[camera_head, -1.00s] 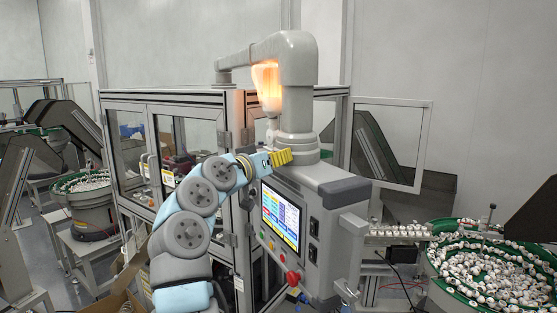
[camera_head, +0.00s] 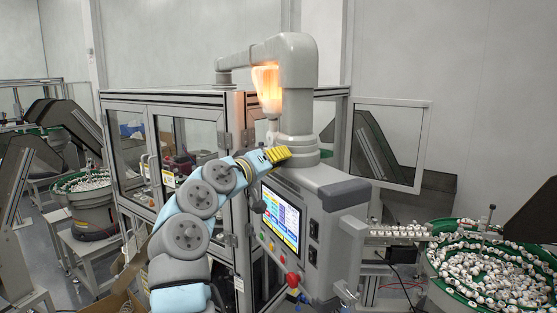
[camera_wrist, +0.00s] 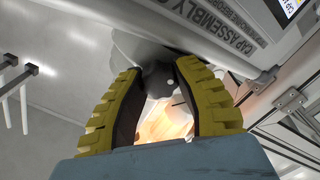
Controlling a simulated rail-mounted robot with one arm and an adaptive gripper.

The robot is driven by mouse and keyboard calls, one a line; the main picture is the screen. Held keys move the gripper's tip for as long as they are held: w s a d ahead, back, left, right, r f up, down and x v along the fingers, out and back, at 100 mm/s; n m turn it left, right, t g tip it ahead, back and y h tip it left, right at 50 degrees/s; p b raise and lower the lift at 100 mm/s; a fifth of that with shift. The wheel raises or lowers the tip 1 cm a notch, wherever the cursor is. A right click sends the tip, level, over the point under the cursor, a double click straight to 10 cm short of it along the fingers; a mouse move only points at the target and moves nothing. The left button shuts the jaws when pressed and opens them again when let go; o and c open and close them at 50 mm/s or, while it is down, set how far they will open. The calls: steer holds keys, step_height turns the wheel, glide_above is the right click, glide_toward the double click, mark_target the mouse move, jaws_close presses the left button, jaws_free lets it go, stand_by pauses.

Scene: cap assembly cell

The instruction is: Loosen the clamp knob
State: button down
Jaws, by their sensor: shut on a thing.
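My gripper (camera_head: 278,154) is at the base of the thick grey column on top of the control panel box (camera_head: 325,187). In the wrist view its two yellow ribbed fingers (camera_wrist: 159,72) are closed in on a small dark grey part, which I take for the clamp knob (camera_wrist: 157,84). The knob sits between the fingertips, under a rounded grey housing (camera_wrist: 140,48). In the head view the fingers hide the knob. I cannot tell how tight or loose it is.
The panel has a lit screen (camera_head: 280,216) and a red button (camera_head: 292,280) below. An orange-lit lamp (camera_head: 267,88) glows above my gripper. A glazed machine frame (camera_head: 175,98) stands behind my arm. A bowl of caps (camera_head: 490,265) is at right.

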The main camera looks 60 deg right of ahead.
steer(key=c, duration=0.7)
jaws_free()
steer(key=w+a, duration=0.1)
steer(key=a, duration=1.1)
steer(key=shift+w, duration=0.4)
